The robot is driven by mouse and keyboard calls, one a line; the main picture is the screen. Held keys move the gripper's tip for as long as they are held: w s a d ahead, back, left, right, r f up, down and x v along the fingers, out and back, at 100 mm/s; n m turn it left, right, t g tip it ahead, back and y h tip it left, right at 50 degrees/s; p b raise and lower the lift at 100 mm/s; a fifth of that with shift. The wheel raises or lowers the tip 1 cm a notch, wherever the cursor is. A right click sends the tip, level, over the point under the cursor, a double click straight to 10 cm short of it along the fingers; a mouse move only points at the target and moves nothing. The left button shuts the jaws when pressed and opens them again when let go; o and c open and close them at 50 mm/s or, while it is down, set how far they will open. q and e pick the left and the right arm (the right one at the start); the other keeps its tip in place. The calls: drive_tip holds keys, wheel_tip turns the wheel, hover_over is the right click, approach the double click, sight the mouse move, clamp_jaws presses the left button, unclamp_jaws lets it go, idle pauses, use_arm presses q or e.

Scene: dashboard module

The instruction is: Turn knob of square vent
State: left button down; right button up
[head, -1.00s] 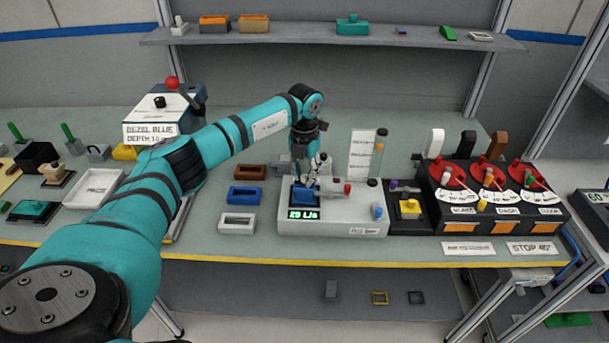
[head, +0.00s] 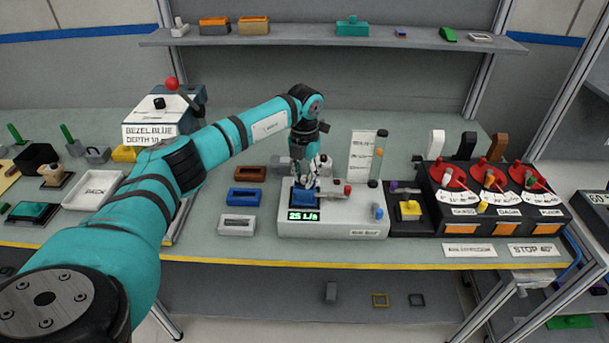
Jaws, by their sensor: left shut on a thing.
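A blue square vent (head: 303,199) sits on the left part of a white test box (head: 345,228) on the table. Under it, a small green display (head: 303,216) appears to read 25 L/s. My left gripper (head: 306,184) points down at the vent from above, its fingers closed at the top of it. The knob between the fingers is mostly hidden by them and too small to make out. My right gripper is out of view.
Brown, blue and white bezels (head: 243,196) lie left of the box. A grey-and-red knob piece (head: 347,190) and a blue knob (head: 377,212) are on the box's right part. A black unit with several red dials (head: 490,205) stands further right.

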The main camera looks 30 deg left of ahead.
sight(305, 178)
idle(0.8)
use_arm(q)
drive_tip(key=c, duration=1.1)
unclamp_jaws()
drive_tip(key=shift+c, duration=0.2)
wheel_tip(305, 178, up, 12)
